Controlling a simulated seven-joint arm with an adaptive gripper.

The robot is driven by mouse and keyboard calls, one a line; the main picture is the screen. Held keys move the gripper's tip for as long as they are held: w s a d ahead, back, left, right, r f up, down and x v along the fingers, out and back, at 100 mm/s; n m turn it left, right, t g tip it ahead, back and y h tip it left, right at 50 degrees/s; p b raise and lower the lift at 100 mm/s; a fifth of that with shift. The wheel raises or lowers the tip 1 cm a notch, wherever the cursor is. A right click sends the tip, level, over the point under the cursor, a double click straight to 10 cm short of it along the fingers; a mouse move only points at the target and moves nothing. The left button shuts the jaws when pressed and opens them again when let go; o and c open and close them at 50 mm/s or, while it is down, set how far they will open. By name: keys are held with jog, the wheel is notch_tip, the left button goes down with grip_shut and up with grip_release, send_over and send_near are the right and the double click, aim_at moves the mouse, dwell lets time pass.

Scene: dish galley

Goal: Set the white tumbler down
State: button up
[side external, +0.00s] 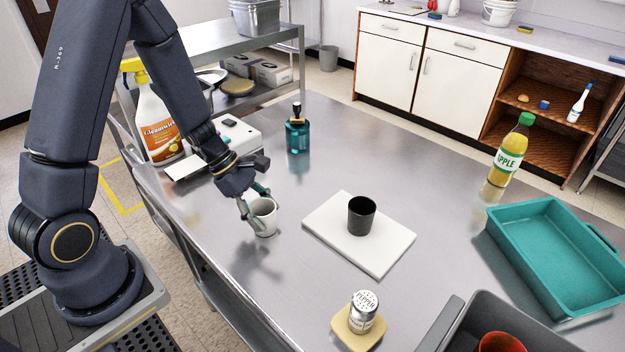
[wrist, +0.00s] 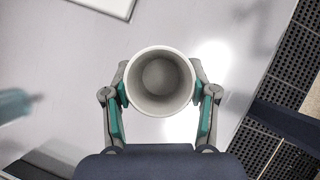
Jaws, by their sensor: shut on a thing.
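The white tumbler (side external: 264,217) is upright at the left part of the steel table (side external: 290,285), near its edge. My gripper (side external: 257,206) is shut on the tumbler, with a finger on each side of it. In the wrist view the tumbler (wrist: 160,82) shows from above, its round mouth open and its inside empty, between the two fingers of my gripper (wrist: 160,92). Whether its base touches the table or hangs just above it, I cannot tell.
A white board (side external: 385,252) with a black cup (side external: 361,215) lies to the right. A pepper shaker (side external: 363,310) stands in front. A teal soap bottle (side external: 297,135), a spray bottle (side external: 158,120) and a white device (side external: 232,135) stand behind. A teal tray (side external: 560,300) is far right.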

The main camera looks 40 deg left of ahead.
jog(key=shift+f, duration=0.1)
jog(key=o, duration=1.2)
jog(key=shift+c, duration=0.2)
jog(key=d+v, duration=0.1)
jog(key=v, duration=1.1)
jog(key=s+d+r+m+t+y, duration=0.1)
jog(key=s+d+r+m+y, duration=0.1)
jog(key=r+m, duration=0.5)
jog(key=s+d+r+m+t+y, duration=0.2)
jog(key=s+r+m, duration=0.5)
jog(key=m, duration=0.8)
jog(key=shift+s+d+r+m+y, duration=0.2)
jog(key=shift+d+m+y, duration=0.25)
jog(key=shift+y, duration=0.55)
